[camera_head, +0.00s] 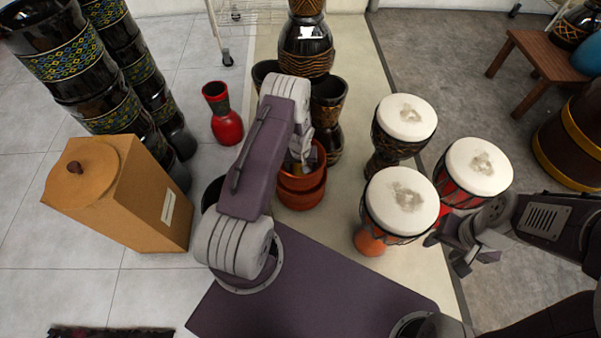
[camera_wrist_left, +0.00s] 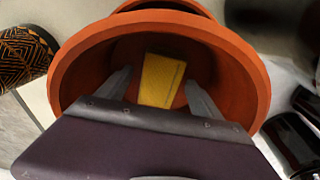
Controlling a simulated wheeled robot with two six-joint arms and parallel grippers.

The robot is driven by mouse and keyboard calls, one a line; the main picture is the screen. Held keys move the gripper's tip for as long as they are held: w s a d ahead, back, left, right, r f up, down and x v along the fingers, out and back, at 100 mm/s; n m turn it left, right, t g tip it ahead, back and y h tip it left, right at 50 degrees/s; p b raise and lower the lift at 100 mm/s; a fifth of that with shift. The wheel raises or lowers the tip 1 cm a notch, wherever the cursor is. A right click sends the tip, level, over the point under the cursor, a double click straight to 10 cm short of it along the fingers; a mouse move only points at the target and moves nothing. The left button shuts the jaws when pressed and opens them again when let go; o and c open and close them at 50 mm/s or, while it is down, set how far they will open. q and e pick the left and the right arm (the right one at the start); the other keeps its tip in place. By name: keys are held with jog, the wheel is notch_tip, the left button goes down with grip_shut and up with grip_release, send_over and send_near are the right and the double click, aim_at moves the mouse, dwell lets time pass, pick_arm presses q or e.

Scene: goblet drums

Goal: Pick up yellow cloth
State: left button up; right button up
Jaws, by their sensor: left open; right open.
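The yellow cloth (camera_wrist_left: 160,80) is inside an orange-brown bowl-shaped vessel (camera_wrist_left: 255,75) in the left wrist view. My left gripper (camera_wrist_left: 158,84) reaches over the rim, its two fingers apart on either side of the cloth; I cannot tell whether they touch it. In the head view the vessel (camera_head: 303,199) stands right of my left forearm, and my left gripper (camera_head: 298,162) is at its mouth, partly hidden by my arm. My right gripper (camera_head: 461,258) is open and empty beside the white-topped drums at the right.
White-topped drums (camera_head: 401,203) stand right of the vessel, close to my right gripper. Dark goblet drums (camera_head: 306,45) stand behind it. A tan box (camera_head: 130,200), a red vase (camera_head: 225,120) and stacked black drums (camera_head: 70,60) are at the left. Floor at the lower left is mostly clear.

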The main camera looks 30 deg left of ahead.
pick_arm(q)
jog(key=shift+r, duration=0.15)
jog(key=shift+c, duration=0.5)
jog(key=c, duration=1.3)
notch_tip(320, 180, up, 10)
jog(key=p, duration=0.6)
